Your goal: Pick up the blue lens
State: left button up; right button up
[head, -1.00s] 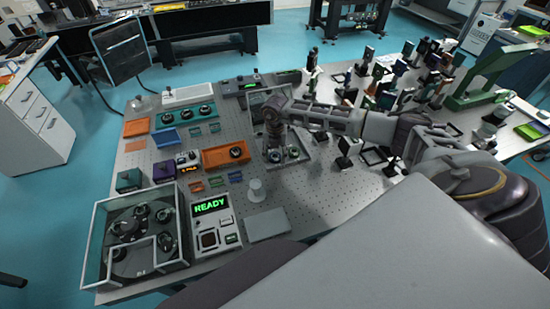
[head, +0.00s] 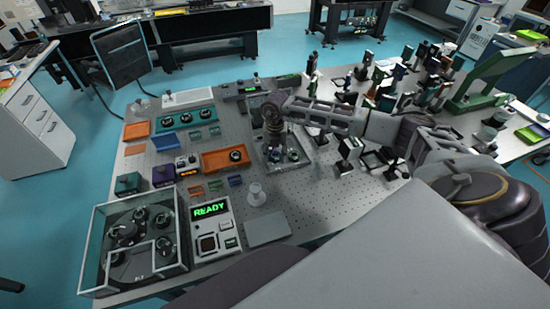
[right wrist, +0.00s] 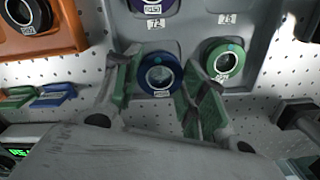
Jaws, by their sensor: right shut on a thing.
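The blue lens (right wrist: 160,75) is a dark blue ring with a clear centre, in a seat of the grey tray (right wrist: 205,15). In the right wrist view, my right gripper (right wrist: 162,72) has one finger on each side of the lens and is shut on it. In the head view, my right gripper (head: 275,146) points down over the tray, and its fingers partly hide the lens there. I cannot tell whether the lens is lifted off its seat. My left gripper is not in view.
A green-ringed lens (right wrist: 222,62) sits close to the right finger, and a purple lens (right wrist: 150,4) lies beyond. An orange tray (head: 225,160) stands to the left. Optical mounts (head: 349,147) crowd the right side.

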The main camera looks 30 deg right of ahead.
aim_at(275, 155)
notch_tip(275, 155, up, 7)
jog(key=shift+r+b, duration=0.2)
jog(key=shift+b, duration=0.3)
